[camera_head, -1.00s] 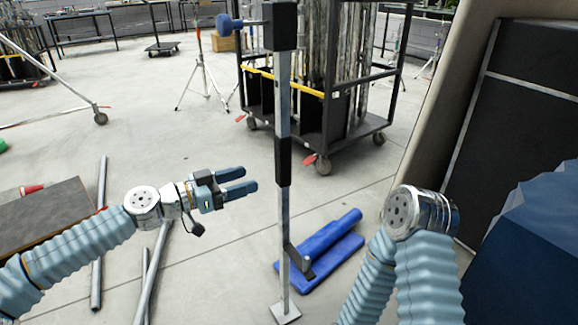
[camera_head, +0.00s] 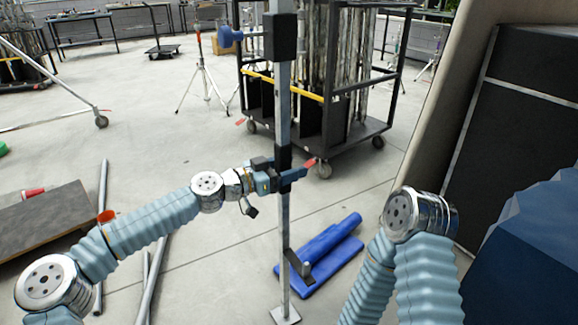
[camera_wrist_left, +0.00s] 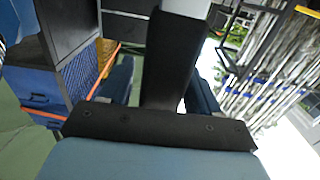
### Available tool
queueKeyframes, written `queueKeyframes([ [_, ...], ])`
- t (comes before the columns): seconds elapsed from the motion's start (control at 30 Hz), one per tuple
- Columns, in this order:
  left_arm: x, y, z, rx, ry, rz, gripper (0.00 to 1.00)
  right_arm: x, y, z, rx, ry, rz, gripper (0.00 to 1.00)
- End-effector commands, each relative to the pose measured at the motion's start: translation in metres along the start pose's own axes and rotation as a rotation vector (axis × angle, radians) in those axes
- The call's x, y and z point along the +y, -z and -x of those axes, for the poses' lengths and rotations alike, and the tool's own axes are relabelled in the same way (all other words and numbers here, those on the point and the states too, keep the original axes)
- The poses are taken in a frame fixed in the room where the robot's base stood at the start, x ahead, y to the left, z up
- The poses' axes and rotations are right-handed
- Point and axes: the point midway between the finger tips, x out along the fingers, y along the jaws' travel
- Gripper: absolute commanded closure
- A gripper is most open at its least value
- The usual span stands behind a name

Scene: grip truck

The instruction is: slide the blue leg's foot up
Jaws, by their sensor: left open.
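An upright grey pole (camera_head: 285,235) with a black sleeve (camera_head: 283,130) stands in front of me. My left gripper (camera_head: 289,176) is open at the sleeve's lower part. In the left wrist view, the dark bar (camera_wrist_left: 172,62) stands between its two blue fingers; contact cannot be told. My right arm shows, but its gripper does not.
Loose grey pipes (camera_head: 101,200) lie at left beside a grey board (camera_head: 40,222). A dark case wall (camera_head: 520,110) rises at right.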

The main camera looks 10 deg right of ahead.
Motion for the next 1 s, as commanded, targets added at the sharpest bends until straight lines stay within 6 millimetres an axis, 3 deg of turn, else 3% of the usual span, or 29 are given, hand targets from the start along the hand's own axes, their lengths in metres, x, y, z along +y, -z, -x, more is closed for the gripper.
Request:
queueKeyframes([
  [0.2, 0.0, 0.0, 0.0, 0.0, 0.0, 0.0, 0.41, 0.0, 0.0, 0.0, 0.0, 0.0, 0.0, 0.0],
  [0.6, 0.0, 0.0, 0.0, 0.0, 0.0, 0.0, 1.0, 0.0, 0.0, 0.0, 0.0, 0.0, 0.0, 0.0],
  [0.83, 0.0, 0.009, 0.0, 0.001, 0.001, -0.003, 1.0, 0.0, 0.0, 0.0, 0.0, 0.0, 0.0, 0.0],
  [1.0, 0.0, 0.055, 0.0, 0.006, 0.003, -0.008, 1.0, 0.0, 0.0, 0.001, 0.0, 0.0, 0.0, 0.0],
])
